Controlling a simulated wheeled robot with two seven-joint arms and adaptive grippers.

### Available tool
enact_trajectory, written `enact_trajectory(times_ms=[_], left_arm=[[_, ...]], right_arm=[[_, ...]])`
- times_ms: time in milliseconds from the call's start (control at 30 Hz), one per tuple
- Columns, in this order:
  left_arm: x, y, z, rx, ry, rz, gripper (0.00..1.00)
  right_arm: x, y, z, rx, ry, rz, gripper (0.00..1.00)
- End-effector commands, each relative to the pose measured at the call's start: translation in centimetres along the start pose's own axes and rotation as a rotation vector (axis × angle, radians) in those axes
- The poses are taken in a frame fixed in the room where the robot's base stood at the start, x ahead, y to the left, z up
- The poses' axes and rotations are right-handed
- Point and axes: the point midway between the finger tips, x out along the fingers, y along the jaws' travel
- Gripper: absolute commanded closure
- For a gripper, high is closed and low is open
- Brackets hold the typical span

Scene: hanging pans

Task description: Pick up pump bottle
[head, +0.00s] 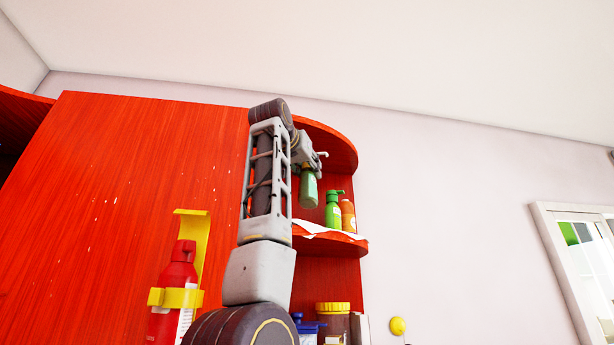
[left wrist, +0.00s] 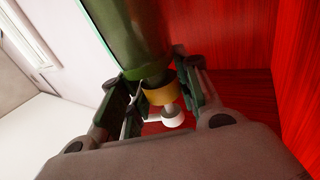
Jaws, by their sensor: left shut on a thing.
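A pump bottle with a green body (head: 309,190) hangs below my left gripper (head: 314,158) in the head view, above the middle shelf. My left gripper is shut on the bottle near its top. In the left wrist view the dark green bottle (left wrist: 130,32), its gold collar (left wrist: 161,94) and a white pump tip (left wrist: 173,119) show between the fingers of my left gripper (left wrist: 158,95). The pump top is hidden by the gripper in the head view. My right gripper is in neither view.
The red cabinet's rounded shelf (head: 345,246) holds another green pump bottle (head: 333,212) and an orange bottle (head: 348,217), just right of the held one. A shelf board (head: 335,148) is above. A yellow-lidded jar (head: 333,322) stands lower. A red extinguisher (head: 176,285) hangs left.

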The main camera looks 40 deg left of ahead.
Motion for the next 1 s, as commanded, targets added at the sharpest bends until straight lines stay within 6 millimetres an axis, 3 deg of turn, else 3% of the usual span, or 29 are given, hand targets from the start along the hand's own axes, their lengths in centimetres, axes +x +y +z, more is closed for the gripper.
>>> enact_trajectory(times_ms=[700,1000], left_arm=[[-11.8,7.0,-0.2,0.001,0.006,0.001,1.0],[-14.5,8.6,-0.3,0.0,0.004,0.0,1.0]], right_arm=[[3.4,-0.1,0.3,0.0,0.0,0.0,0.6],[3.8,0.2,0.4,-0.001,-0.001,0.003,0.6]])
